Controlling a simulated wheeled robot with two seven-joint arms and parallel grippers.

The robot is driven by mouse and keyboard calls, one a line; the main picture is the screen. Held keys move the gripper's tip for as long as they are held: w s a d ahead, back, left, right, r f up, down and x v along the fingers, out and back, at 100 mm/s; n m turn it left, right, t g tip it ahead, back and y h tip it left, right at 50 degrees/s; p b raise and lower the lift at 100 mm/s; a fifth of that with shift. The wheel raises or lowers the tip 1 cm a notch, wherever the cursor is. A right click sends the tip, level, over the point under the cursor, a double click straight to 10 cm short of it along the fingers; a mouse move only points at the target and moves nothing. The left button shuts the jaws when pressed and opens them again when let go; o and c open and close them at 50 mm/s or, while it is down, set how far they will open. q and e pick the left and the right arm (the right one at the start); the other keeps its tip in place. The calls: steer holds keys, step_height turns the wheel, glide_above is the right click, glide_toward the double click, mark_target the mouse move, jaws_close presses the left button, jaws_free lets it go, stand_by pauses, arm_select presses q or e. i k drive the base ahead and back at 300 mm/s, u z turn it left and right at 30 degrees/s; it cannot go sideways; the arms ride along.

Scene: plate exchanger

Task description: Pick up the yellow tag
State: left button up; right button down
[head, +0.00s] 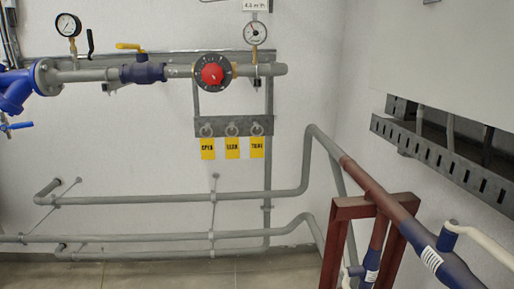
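Three yellow tags hang side by side from ring hooks on a grey bracket (234,126) on the back wall. The left tag (208,149), the middle tag (232,148) and the right tag (257,147) each carry dark lettering, too small to read surely. All three hang upright and apart from one another. Neither of my grippers shows in the head view.
Above the tags runs a grey pipe with a red knob (212,75), a yellow-handled valve (142,73) and two gauges (254,33). Pipes (130,199) run below along the wall. A red-brown frame (335,245) with blue valves (445,268) stands front right. Floor shows front left.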

mark_target(232, 149)
steer(key=z, duration=3.15)
steer(key=k, duration=0.65)
steer(key=u, duration=1.8)
steer(key=i, duration=1.05)
